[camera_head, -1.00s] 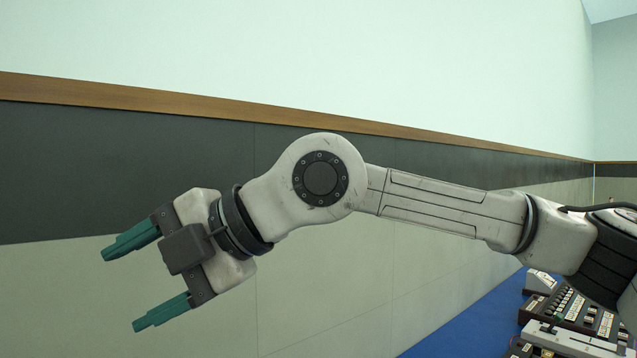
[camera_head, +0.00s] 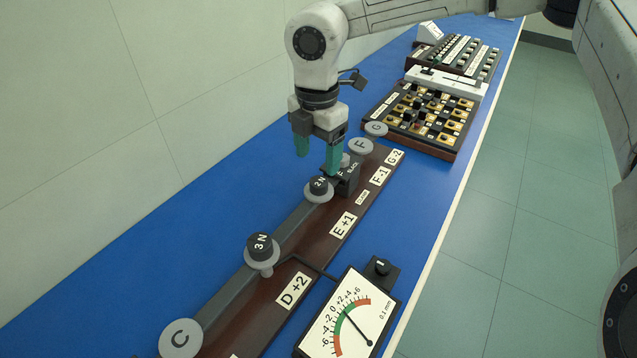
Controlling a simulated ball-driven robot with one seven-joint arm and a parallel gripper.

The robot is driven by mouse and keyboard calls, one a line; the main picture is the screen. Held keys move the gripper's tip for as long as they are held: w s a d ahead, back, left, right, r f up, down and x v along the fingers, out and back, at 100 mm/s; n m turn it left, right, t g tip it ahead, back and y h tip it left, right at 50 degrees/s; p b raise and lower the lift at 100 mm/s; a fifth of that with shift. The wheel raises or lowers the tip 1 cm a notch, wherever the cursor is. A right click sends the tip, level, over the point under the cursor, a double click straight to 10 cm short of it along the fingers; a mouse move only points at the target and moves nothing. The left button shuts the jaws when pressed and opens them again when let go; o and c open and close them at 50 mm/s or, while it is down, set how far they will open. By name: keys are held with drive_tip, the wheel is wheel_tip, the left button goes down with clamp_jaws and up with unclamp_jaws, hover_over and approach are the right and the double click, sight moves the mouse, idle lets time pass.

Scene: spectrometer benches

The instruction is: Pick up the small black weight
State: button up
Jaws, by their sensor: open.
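A small black weight marked "2 N" (camera_head: 318,185) sits on a round grey pan on the long grey beam (camera_head: 215,295). A larger-looking black weight marked "3 N" (camera_head: 261,245) sits on another pan nearer the front left. My gripper (camera_head: 318,165) is open and points down with green fingers, just behind the 2 N weight in the picture. Its right finger shows in front of or beside a dark block (camera_head: 346,182) on the beam. I cannot tell whether they touch. Nothing shows between the fingers.
A dial gauge (camera_head: 350,318) stands in front of the beam's wooden base (camera_head: 283,285). Round pans C (camera_head: 181,338), F (camera_head: 361,146) and G (camera_head: 376,129) are on the beam. Switch panels (camera_head: 423,118) stand farther back. The blue bench (camera_head: 160,235) is bare left of the beam.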

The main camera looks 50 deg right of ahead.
sight(318, 182)
drive_tip(key=shift+s+a+f+p, duration=0.1)
drive_tip(key=shift+f+p, duration=0.2)
drive_tip(key=shift+f, duration=1.15)
drive_tip(key=shift+s+a+f+p, duration=0.1)
drive_tip(key=shift+f+p, duration=0.15)
drive_tip(key=shift+f, duration=1.15)
drive_tip(key=shift+c, duration=0.4)
drive_tip(key=c, duration=1.2)
